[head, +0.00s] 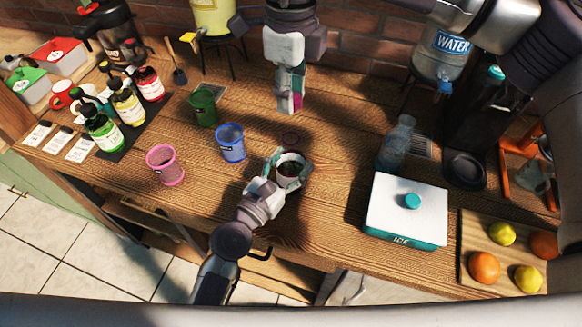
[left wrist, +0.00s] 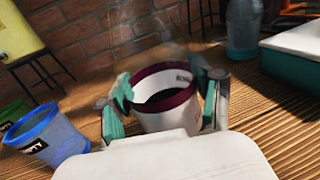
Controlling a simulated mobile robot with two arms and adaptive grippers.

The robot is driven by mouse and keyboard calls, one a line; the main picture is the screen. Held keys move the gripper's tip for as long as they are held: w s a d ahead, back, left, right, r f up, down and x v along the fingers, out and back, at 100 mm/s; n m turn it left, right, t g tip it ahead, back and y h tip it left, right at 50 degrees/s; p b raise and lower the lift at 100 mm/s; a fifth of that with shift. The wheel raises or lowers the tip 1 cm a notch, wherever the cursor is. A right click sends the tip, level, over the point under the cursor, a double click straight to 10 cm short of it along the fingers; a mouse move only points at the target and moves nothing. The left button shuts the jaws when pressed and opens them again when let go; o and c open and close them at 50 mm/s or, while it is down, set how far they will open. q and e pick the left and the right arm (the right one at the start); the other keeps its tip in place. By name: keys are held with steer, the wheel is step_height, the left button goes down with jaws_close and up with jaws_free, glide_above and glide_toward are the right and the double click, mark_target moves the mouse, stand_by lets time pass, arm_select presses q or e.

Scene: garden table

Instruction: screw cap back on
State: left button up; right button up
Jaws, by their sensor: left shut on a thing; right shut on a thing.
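My left gripper (head: 290,176) is shut around a white open jar or cup (head: 291,167) near the table's middle front. In the left wrist view the jar (left wrist: 166,119) stands upright between the teal fingers, with a maroon rim, a dark inside and faint wisps above it. My right gripper (head: 291,99) is above and behind the jar in the head view. It is shut on a small magenta thing (head: 297,101), apparently the cap, mostly hidden by the fingers. The cap is apart from the jar. The right gripper does not show in the left wrist view.
Pink (head: 165,165), blue (head: 231,143) and green (head: 203,107) cups stand left of the jar. A white ice box (head: 405,208) and clear bottle (head: 396,145) stand right, with a fruit board (head: 505,275) beyond.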

arm_select(q)
steer(key=c, duration=0.3)
steer(key=shift+c, duration=0.2)
arm_select(e)
steer(key=shift+f, duration=2.5)
steer(key=shift+f, duration=0.1)
steer(key=shift+f, duration=0.8)
arm_select(q)
jaws_close()
arm_select(e)
steer(key=shift+f, duration=0.55)
